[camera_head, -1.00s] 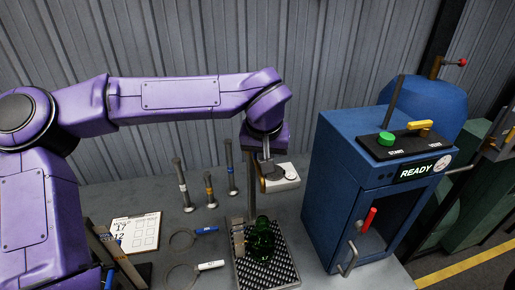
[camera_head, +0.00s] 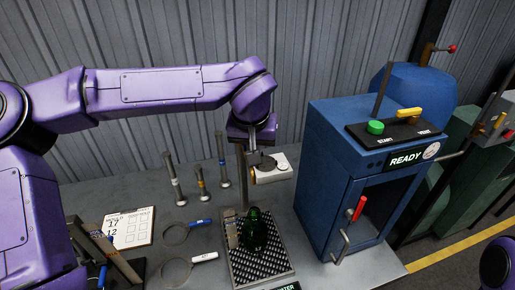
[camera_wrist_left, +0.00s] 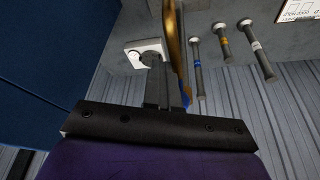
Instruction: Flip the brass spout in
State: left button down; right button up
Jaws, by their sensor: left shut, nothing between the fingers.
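My left gripper (camera_head: 264,161) points down, shut and empty, just in front of a small white block (camera_head: 280,170). In the left wrist view its shut fingers (camera_wrist_left: 160,66) lie beside a curved brass piece (camera_wrist_left: 173,38), which looks like the brass spout. A narrow gap or light contact between them cannot be told apart. In the head view the brass piece (camera_head: 251,178) shows only as a small edge beside a thin upright post (camera_head: 241,180). The rest of it is hidden by the gripper. My right gripper is out of view.
A dark green glossy object (camera_head: 254,230) stands on a patterned tray (camera_head: 280,268) below the gripper. Several upright handled tools (camera_head: 201,184) stand to the left. The blue READY machine (camera_head: 330,165) stands close on the right. A paper sheet (camera_head: 128,228) lies at left.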

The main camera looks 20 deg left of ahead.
pick_arm(q)
jog(key=b+v, duration=0.1)
jog(key=v, duration=0.9)
jog(key=shift+s+r, duration=0.25)
